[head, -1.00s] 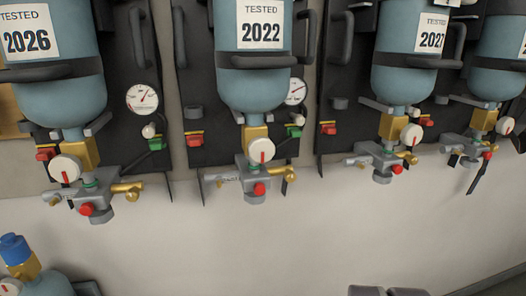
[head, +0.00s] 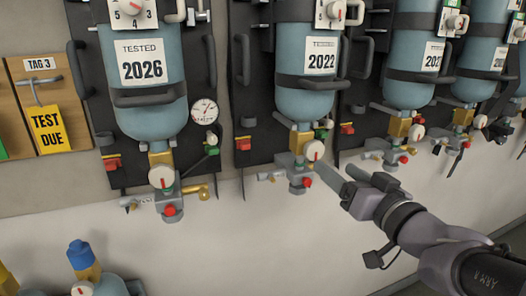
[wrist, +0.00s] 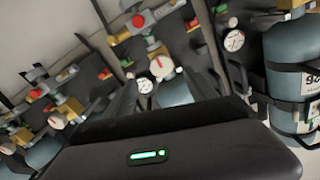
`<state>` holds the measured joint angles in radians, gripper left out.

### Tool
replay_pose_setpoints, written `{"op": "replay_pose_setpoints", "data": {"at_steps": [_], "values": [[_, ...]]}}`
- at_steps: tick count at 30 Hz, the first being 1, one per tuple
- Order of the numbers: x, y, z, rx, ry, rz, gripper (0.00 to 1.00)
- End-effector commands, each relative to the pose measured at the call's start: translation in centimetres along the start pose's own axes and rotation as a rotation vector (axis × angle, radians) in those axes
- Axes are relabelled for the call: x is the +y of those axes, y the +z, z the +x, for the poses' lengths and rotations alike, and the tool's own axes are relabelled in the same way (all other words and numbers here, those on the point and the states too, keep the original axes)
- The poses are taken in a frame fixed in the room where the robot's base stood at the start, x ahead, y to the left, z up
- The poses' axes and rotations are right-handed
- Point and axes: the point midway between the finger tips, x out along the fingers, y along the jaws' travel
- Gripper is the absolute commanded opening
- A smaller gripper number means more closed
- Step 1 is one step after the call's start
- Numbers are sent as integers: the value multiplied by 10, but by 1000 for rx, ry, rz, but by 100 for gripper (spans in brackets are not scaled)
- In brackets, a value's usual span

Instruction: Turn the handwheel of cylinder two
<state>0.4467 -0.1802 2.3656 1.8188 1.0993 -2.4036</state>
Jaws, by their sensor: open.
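A row of blue cylinders hangs on dark wall panels in the head view. The second from the left (head: 306,98) reads TESTED 2022; no cylinder number is readable. Its white handwheel (head: 315,150) with a red mark sits on the brass valve below it, above a grey block with a red button. My gripper (head: 337,172) is open and empty, just right of and below this handwheel, its fingers pointing toward it. In the wrist view a white handwheel with a red mark (wrist: 162,67) shows ahead between the finger lines, apart from them.
The 2026 cylinder (head: 145,95) hangs to the left, with a gauge (head: 204,110) beside it. More cylinders stand to the right. A board with a yellow TEST DUE tag (head: 48,128) is at far left. A blue-capped cylinder (head: 82,256) stands low left.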

Motion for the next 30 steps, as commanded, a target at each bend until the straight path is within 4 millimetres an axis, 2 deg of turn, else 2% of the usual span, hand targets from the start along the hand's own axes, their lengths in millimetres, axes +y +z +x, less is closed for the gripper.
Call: {"op": "replay_pose_setpoints", "data": {"at_steps": [3,6,10,15,23,30], "values": [[-1,2,36,-3,-5,1,66],[-1,1,62,-3,-4,1,66],[-1,1,86,-2,-2,0,66],[-1,1,100,-2,-1,0,66],[-1,0,102,-1,-1,0,66],[-1,0,101,-1,-1,0,20]]}}
